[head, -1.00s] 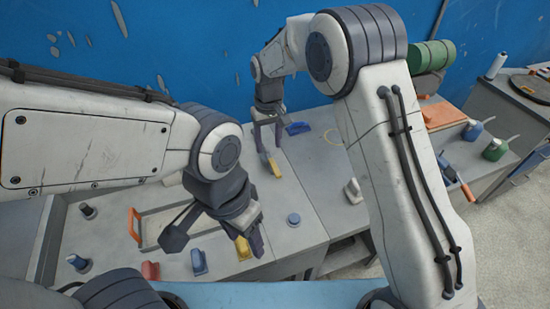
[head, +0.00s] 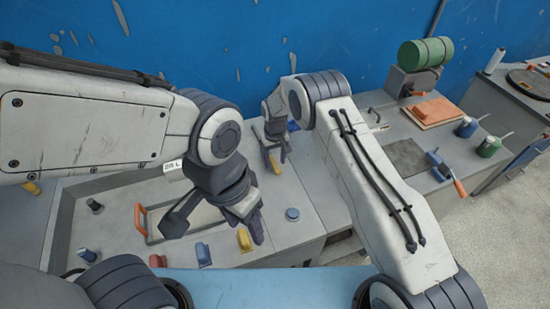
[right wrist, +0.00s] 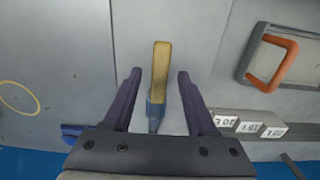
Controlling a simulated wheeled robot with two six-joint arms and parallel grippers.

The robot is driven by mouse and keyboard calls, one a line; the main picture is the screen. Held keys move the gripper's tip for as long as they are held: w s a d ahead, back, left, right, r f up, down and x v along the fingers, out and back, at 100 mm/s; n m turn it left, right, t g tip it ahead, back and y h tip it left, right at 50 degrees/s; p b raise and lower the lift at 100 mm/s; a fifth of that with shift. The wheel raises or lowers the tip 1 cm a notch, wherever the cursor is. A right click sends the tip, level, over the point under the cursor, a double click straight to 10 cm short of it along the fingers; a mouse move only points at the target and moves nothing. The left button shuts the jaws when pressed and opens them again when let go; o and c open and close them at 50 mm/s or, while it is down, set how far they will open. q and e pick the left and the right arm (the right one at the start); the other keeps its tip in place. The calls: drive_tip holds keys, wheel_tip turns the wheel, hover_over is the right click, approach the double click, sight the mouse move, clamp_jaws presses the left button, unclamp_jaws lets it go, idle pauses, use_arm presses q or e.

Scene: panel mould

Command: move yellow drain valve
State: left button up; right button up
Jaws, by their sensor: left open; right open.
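A yellow lever-like valve with a blue-grey end (right wrist: 160,72) lies on the grey panel, between the fingers of my right gripper (right wrist: 160,76) in the right wrist view. Both fingers stand open with a gap on each side of it. In the head view the yellow valve (head: 275,164) shows just below my right gripper (head: 277,152), partly hidden by it. My left gripper (head: 257,228) is open and empty, close above a second yellow piece (head: 244,239) near the panel's front edge. I cannot tell whether it touches that piece.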

drive_tip(key=shift+f, duration=0.35)
clamp_jaws()
drive_tip(key=shift+r, duration=0.1)
idle(1.1)
